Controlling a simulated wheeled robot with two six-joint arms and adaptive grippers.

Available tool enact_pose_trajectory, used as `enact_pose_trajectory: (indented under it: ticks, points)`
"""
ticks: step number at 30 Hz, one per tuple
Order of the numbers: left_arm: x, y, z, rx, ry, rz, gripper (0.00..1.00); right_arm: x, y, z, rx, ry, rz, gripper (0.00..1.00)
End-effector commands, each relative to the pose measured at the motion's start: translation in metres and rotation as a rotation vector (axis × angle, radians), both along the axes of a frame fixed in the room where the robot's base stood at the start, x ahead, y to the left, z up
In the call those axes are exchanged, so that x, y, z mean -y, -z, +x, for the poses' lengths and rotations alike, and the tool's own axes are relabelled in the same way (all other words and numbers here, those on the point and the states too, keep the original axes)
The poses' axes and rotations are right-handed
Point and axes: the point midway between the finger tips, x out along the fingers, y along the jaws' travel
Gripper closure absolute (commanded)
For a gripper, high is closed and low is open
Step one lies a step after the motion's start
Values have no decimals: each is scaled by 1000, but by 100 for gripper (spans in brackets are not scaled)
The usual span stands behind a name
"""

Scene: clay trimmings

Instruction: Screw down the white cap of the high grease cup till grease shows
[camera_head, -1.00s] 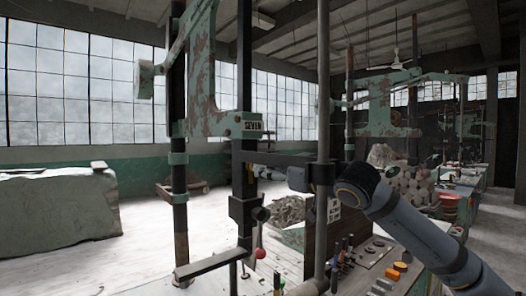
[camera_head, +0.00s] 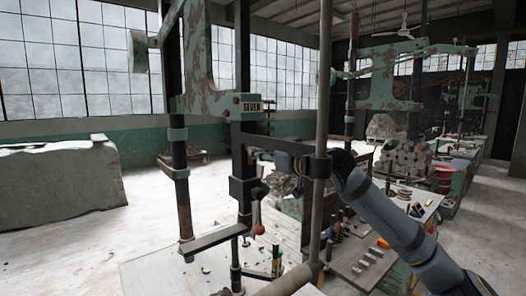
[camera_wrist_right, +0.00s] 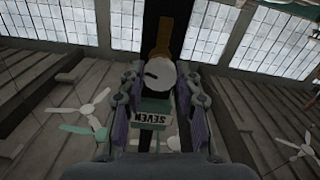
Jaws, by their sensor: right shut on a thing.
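The white cap (camera_wrist_right: 161,76), round with a dark mark on its face, sits between the fingertips of my right gripper (camera_wrist_right: 160,82) in the right wrist view. A brass-coloured part (camera_wrist_right: 163,38) shows just beyond the cap. The gripper is shut on the cap, a finger on each side. In the head view my right gripper (camera_head: 289,161) shows partly, behind the grey upright post, beside the dark frame of the green machine (camera_head: 212,85). I cannot make out the cap there. No grease can be made out. My left gripper is not in view.
A SEVEN plate (camera_head: 258,106) is on the machine; it appears upside down in the right wrist view (camera_wrist_right: 149,118). The grey post (camera_head: 321,125) stands close to my right arm. A red-knobbed lever (camera_head: 259,229) and a tool bench (camera_head: 365,255) lie below. Open floor shows at left.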

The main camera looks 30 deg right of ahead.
Motion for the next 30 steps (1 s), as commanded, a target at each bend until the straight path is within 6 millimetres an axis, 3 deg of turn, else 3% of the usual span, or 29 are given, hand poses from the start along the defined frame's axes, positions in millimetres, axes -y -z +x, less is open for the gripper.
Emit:
enact_pose_trajectory:
  ticks: [2,14,30]
  points:
    - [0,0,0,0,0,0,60,0,-1,0,1,1,0,99]
    - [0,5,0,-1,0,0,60,0,0,0,-4,0,86,99]
    - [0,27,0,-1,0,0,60,0,1,0,-39,-2,556,99]
